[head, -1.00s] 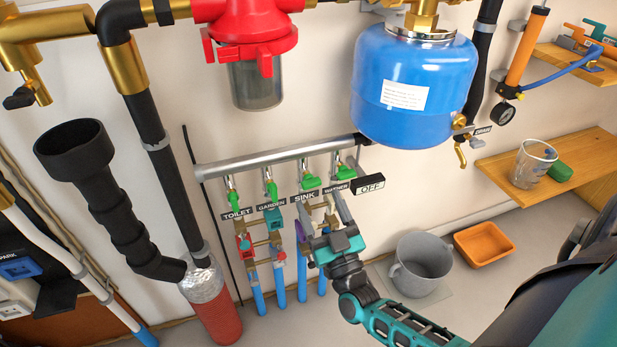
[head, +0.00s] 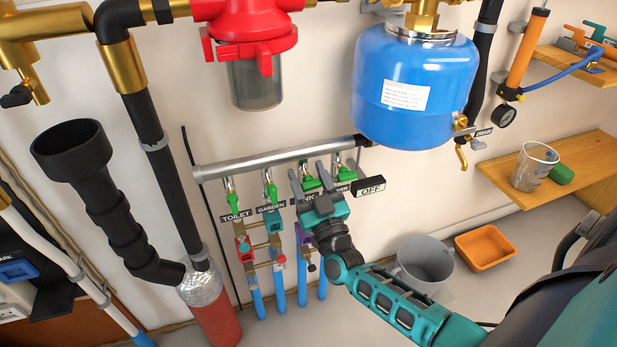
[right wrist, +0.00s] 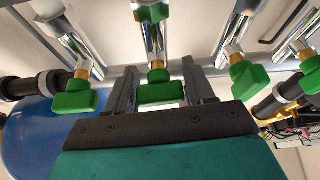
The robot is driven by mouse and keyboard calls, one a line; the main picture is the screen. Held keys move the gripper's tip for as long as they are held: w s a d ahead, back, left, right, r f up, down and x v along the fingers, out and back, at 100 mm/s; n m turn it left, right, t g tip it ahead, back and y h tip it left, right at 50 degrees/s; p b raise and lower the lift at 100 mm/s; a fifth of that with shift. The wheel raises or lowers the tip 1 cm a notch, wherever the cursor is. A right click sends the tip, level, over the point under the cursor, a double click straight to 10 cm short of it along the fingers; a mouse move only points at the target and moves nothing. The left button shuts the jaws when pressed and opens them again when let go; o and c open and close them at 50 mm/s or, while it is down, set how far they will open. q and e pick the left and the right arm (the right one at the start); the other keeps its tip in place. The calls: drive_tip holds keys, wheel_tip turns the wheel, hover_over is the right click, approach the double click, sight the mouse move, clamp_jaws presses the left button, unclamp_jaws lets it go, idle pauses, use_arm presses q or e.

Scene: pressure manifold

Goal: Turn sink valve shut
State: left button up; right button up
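The sink valve's green handle (head: 311,183) hangs under the grey manifold pipe, third from the left, with its SINK label partly hidden by my right gripper. My right gripper (head: 309,177) is open, with one finger on each side of this handle. In the right wrist view the same handle (right wrist: 157,90) sits between the two spread fingers (right wrist: 160,86), with a visible gap on both sides. I cannot tell how deep the fingers reach around it. My left gripper is not in view.
Close beside are the green garden handle (head: 270,190) and washer handle (head: 338,172); the toilet handle (head: 234,199) is farther left. A black OFF sign (head: 370,187) is at the right. The blue tank (head: 410,90) hangs above right. A grey bucket (head: 424,262) and orange tray (head: 485,247) stand below.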

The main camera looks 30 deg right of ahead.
drive_tip(key=c, duration=0.6)
drive_tip(key=shift+m+h+p, duration=0.3)
drive_tip(key=shift+m+h, duration=0.3)
drive_tip(key=shift+m, duration=0.4)
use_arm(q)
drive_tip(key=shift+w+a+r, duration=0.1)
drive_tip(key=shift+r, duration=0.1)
use_arm(e)
drive_tip(key=o, duration=1)
drive_tip(key=shift+c, duration=0.2)
use_arm(q)
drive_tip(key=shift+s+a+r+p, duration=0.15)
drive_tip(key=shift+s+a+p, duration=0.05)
drive_tip(key=shift+p, duration=0.4)
use_arm(e)
drive_tip(key=v, duration=1.3)
drive_tip(key=shift+a+r, duration=0.1)
drive_tip(key=shift+a, duration=0.05)
